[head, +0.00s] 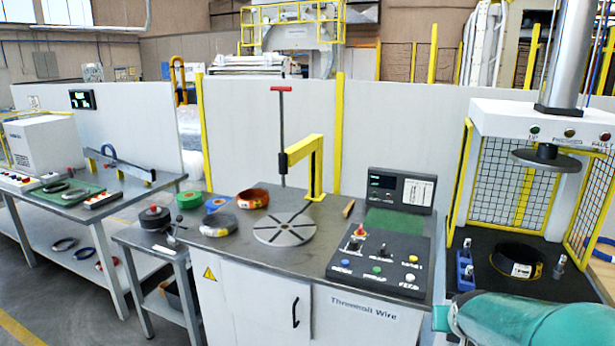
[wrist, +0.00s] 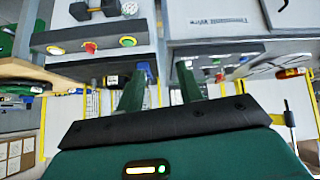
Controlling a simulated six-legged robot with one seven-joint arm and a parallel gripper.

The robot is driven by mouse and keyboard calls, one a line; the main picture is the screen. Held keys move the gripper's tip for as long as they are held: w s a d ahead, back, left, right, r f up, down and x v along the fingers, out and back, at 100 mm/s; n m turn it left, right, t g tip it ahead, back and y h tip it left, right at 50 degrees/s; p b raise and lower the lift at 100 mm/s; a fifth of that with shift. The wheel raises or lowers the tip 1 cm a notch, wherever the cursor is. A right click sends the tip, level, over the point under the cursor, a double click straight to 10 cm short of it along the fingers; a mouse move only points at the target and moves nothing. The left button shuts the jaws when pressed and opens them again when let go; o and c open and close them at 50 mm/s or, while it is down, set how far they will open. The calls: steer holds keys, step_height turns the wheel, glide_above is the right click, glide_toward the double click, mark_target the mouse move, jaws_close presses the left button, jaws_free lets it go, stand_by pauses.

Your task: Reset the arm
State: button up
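My gripper (wrist: 160,82) shows in the wrist view. Its two dark green fingers stand apart with nothing between them, so it is open and empty. The wrist view looks upside down, with a grey bench and its panel lettering at the top. In the head view, a teal part of my arm (head: 535,318) reaches in at the lower right, in front of the press station. The gripper's fingers are not visible in the head view.
The wrapping bench holds a slotted round plate (head: 284,229), a yellow post (head: 314,168) and a control panel (head: 380,258). A side table (head: 90,196) stands left.

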steer(key=s+a+r+n+g+y, duration=0.1)
steer(key=s+a+r, duration=0.2)
steer(key=s+a, duration=0.6)
steer(key=s+a+r+n+g+y, duration=0.1)
steer(key=s+a+r, duration=0.3)
steer(key=s+a, duration=0.5)
steer(key=shift+a+n+y, duration=0.65)
steer(key=shift+n+y, duration=0.15)
